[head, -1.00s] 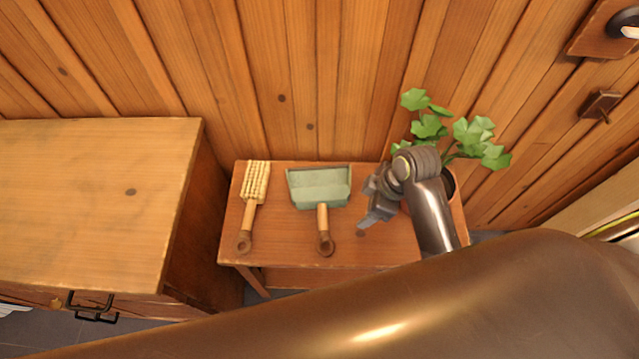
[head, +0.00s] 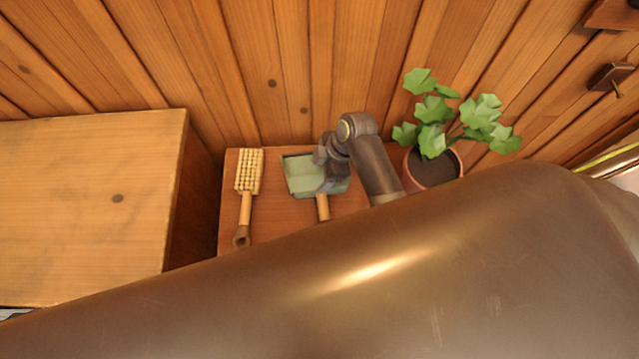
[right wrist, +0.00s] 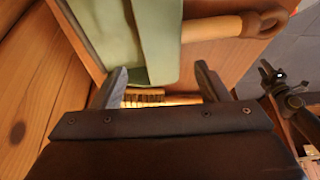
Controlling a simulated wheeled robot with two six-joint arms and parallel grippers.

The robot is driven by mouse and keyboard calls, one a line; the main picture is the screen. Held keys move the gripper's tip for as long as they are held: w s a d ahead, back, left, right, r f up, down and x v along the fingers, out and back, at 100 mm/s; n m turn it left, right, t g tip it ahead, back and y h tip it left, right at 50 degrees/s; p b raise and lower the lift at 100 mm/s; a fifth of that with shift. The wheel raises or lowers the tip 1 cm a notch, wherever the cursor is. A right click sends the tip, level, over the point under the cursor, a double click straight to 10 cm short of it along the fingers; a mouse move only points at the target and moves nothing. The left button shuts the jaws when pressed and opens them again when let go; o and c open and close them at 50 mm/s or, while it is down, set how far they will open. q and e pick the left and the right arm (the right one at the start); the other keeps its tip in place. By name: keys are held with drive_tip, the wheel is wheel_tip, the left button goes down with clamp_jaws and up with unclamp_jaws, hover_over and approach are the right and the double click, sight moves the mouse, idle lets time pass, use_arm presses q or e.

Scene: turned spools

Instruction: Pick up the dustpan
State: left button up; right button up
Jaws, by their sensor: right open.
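The dustpan (head: 299,177) is green with a wooden handle (head: 322,207) and lies on a small wooden table. My right gripper (head: 327,176) is above the right part of its pan in the head view and hides some of it. The handle's end is hidden behind my arm. In the right wrist view the green pan (right wrist: 112,35) and the handle (right wrist: 215,28) lie beyond the fingertips. My right gripper (right wrist: 162,82) is open there, with nothing held between its fingers. My left gripper does not show.
A brush (head: 247,185) lies left of the dustpan on the table (head: 275,215). A taller wooden cabinet (head: 90,200) stands at the left. A potted plant (head: 434,165) is at the right, close to my forearm. A plank wall (head: 300,70) closes the back.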

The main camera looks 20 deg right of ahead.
sight(312, 183)
drive_tip(key=shift+a+f, duration=0.25)
drive_tip(key=shift+f, duration=0.45)
drive_tip(key=x, duration=0.4)
drive_tip(key=shift+s+a, duration=0.1)
drive_tip(key=shift+a, duration=0.05)
drive_tip(key=shift+a+f, duration=0.2)
drive_tip(key=shift+f, duration=0.4)
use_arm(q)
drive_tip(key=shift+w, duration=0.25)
use_arm(e)
drive_tip(key=shift+c, duration=0.2)
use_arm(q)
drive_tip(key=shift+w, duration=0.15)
use_arm(e)
drive_tip(key=c, duration=1.2)
